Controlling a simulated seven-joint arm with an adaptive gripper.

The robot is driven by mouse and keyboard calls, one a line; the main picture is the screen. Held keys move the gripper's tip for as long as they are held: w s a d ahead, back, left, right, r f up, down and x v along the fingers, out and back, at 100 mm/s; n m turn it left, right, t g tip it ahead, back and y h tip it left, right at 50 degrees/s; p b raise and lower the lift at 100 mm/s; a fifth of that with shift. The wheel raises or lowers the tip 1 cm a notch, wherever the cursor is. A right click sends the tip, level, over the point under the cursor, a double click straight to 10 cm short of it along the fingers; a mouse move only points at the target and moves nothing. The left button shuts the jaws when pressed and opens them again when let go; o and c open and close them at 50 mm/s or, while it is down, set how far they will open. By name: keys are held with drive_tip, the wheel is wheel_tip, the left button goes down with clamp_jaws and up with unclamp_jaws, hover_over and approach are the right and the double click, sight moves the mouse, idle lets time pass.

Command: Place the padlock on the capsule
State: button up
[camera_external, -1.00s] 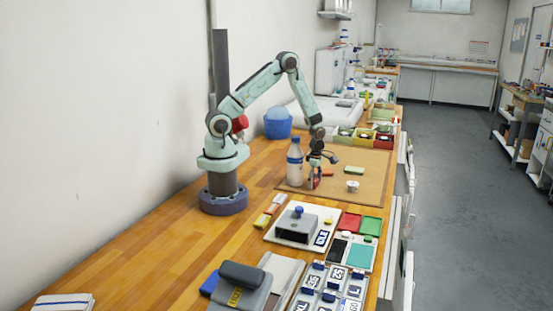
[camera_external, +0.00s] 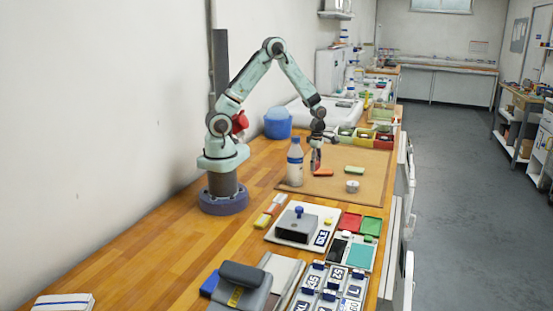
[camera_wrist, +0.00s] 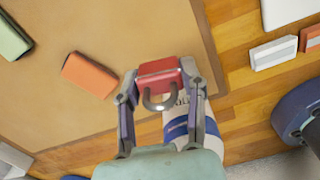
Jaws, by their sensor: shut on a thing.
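My gripper (camera_wrist: 160,85) is shut on the red padlock (camera_wrist: 157,68), whose grey shackle points toward the bottom of the wrist view. In the external view my gripper (camera_external: 316,163) holds it above the brown mat (camera_external: 372,165), beside the bottle. A small white round piece (camera_external: 352,186) lies on the mat to the right; it may be the capsule, but I cannot tell for sure. It is apart from the padlock.
A bottle (camera_external: 295,168) with a blue band stands close left of my gripper. An orange block (camera_external: 323,172) and a green block (camera_external: 355,170) lie on the mat. Coloured bins (camera_external: 365,137) stand behind. Trays and labelled pieces fill the bench front. The mat's right side has free room.

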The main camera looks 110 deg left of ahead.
drive_tip(key=w+d+r+m, duration=0.25)
drive_tip(key=d+r, duration=0.25)
drive_tip(key=r, duration=0.4)
hover_over(353, 183)
drive_tip(key=f, duration=0.8)
drive_tip(key=shift+s+d+f, duration=0.3)
drive_tip(key=shift+d+f, duration=0.05)
drive_tip(key=shift+f, duration=0.05)
drive_tip(key=shift+w+f, duration=0.1)
drive_tip(key=shift+f, duration=0.1)
drive_tip(key=shift+w+a+f, duration=0.1)
drive_tip(key=shift+f, duration=0.8)
drive_tip(key=shift+w+a+f, duration=0.1)
drive_tip(key=shift+f, duration=0.75)
drive_tip(key=shift+f, duration=0.1)
drive_tip(key=o, duration=1.2)
